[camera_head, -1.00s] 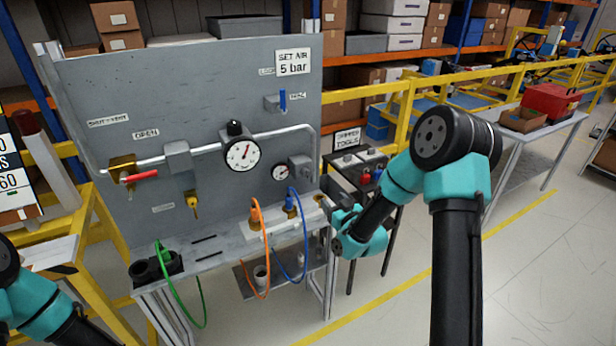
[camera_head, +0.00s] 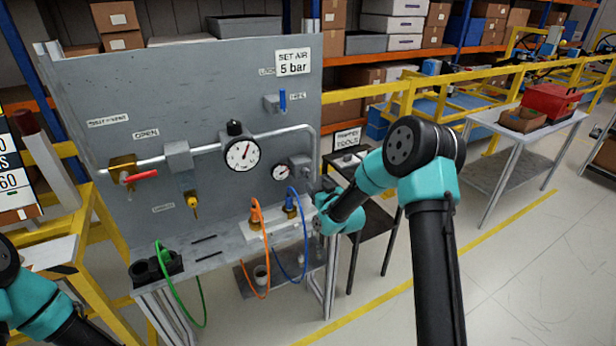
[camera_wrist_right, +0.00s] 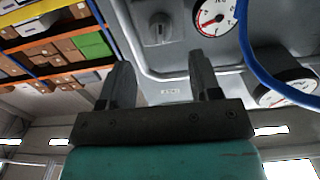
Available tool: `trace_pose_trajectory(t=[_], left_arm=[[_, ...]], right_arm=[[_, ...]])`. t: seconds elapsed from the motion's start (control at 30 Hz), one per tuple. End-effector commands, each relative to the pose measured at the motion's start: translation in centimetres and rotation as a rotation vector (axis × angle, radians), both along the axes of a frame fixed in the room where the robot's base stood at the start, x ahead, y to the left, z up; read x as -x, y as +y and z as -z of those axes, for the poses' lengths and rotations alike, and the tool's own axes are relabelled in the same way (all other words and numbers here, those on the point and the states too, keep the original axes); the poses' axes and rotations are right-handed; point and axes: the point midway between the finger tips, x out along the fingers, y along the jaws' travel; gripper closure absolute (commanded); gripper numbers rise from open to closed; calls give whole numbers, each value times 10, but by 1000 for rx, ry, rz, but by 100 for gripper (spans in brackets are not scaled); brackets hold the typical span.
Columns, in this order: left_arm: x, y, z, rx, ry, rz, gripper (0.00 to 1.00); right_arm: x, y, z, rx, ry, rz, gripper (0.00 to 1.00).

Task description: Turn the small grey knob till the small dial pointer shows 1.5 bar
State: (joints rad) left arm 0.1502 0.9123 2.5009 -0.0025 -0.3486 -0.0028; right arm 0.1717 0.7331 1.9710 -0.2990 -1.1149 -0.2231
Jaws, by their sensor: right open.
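The small dial (camera_head: 282,172) is a white round gauge low on the grey panel; the wrist view shows part of its face (camera_wrist_right: 212,14) with a red pointer, but I cannot read the value. The small grey knob (camera_head: 304,165) sits on a grey block just right of it; it also shows in the right wrist view (camera_wrist_right: 157,28). My right gripper (camera_head: 320,188) is open and empty, in front of the panel, below and right of the knob. In the wrist view its two fingers (camera_wrist_right: 162,68) stand apart, clear of the knob. My left gripper is out of view.
The large dial (camera_head: 242,154) is left of the small one. A blue hose (camera_head: 304,240) hangs close to my right gripper and crosses the wrist view (camera_wrist_right: 250,50). An orange hose (camera_head: 262,250) is further left. A sign on the panel (camera_head: 293,63) reads "SET AIR 5 bar".

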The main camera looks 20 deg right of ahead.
Motion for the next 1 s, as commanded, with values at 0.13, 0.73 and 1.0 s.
trace_pose_trajectory(t=[0.13, 0.73, 1.0], left_arm=[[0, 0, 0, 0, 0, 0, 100], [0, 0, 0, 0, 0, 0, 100], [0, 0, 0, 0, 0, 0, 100]], right_arm=[[-26, 3, 0, 0, -2, 0, 42], [-75, 7, 0, 0, -1, 0, 42], [-74, 7, 0, 0, -1, 0, 56]])
